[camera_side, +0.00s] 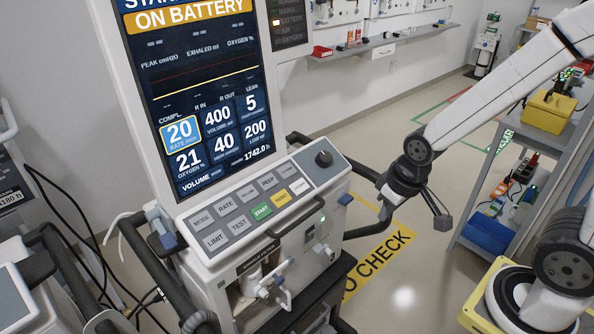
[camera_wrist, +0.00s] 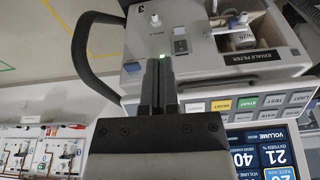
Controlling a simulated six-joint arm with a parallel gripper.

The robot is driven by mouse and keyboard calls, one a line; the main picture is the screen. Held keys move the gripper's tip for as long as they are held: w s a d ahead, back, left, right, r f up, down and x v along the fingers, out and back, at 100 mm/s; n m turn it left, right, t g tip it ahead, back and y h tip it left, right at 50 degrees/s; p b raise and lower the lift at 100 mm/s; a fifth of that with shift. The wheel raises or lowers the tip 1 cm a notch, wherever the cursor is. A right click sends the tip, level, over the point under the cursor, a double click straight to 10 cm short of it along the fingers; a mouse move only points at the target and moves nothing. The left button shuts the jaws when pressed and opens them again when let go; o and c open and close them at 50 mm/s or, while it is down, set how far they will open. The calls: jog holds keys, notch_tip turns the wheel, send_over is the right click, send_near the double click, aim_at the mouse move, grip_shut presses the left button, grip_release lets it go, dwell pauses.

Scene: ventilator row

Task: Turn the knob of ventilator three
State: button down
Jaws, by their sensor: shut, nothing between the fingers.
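The ventilator (camera_side: 262,240) stands upright in the middle of the side view, with a lit screen above a sloping button panel (camera_side: 250,212). Its dark round knob (camera_side: 324,158) sits at the panel's upper right corner.
A trolley (camera_side: 478,228) with boxes stands at the right. Another machine (camera_side: 12,190) and hoses are at the left.

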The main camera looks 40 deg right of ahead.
aim_at(327, 156)
jog(key=c, duration=0.7)
grip_release()
jog(key=shift+w, duration=0.1)
jog(key=o, duration=0.4)
jog(key=shift+w+r, duration=0.15)
jog(key=shift+w, duration=0.15)
jog(key=shift+o, duration=1)
jog(key=w+d+r+n+t, duration=0.1)
jog(key=w+d+r+n, duration=0.1)
jog(key=w, duration=0.5)
jog(key=w+d+r+n+t, duration=0.1)
jog(key=w+r+n, duration=0.3)
jog(key=w, duration=0.4)
jog(key=shift+w+d+r+n+y, duration=0.3)
jog(key=shift+d+n, duration=0.2)
jog(key=shift+d, duration=0.4)
jog(key=shift+w+d+r+n+t, duration=0.2)
jog(key=shift+w+r+n+t, duration=0.1)
jog(key=shift+w, duration=0.2)
jog(key=shift+f, duration=0.1)
jog(key=shift+x, duration=3.8)
